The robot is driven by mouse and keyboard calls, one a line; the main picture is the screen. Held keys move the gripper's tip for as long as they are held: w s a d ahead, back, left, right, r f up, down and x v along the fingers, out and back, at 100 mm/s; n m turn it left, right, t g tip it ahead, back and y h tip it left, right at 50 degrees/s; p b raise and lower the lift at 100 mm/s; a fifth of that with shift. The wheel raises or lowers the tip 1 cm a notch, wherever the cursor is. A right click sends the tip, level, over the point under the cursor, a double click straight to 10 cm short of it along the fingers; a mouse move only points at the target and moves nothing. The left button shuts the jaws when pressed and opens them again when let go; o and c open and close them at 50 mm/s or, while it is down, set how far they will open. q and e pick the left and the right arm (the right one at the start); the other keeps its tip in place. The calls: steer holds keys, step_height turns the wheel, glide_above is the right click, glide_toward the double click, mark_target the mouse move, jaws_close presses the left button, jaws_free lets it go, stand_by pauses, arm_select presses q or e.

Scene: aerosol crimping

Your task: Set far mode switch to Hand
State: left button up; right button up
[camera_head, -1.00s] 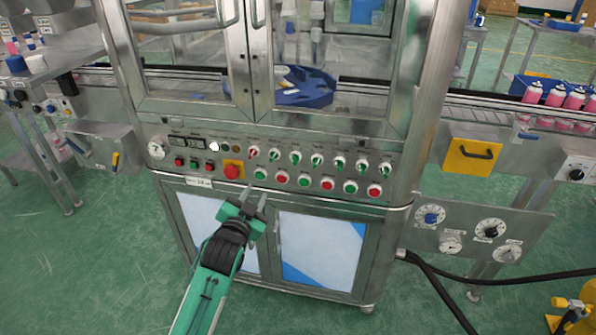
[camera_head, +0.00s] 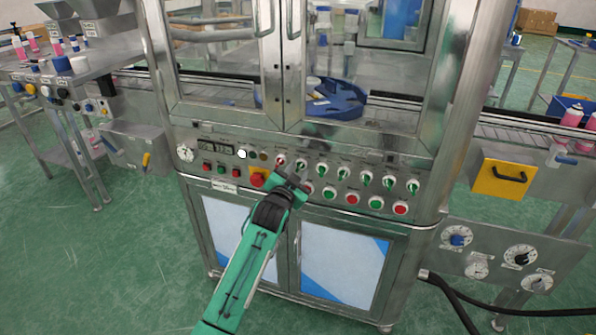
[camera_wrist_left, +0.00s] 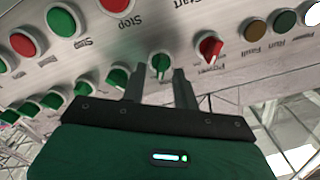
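A row of selector switches with green handles (camera_head: 366,180) runs along the cabinet's control panel, right of a red-handled Power switch (camera_head: 281,160). I cannot tell which one is the far mode switch; most labels are too small or blurred. My left gripper (camera_head: 291,179) is up at the panel, just below the row's left end. In the left wrist view, upside down, its two fingers (camera_wrist_left: 158,80) are apart with nothing held. The green-handled switch beside Power (camera_wrist_left: 160,65) shows between the fingertips; contact cannot be told. The Power switch (camera_wrist_left: 210,46) is right of them. My right gripper is out of view.
Red and green push buttons (camera_head: 352,199) lie below the switches. A red emergency button (camera_head: 258,178) on a yellow plate is just left of my gripper. Glass doors stand above the panel, cabinet doors (camera_head: 345,260) below.

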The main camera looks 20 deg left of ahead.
arm_select(q)
steer(key=shift+w, duration=0.5)
jaws_close()
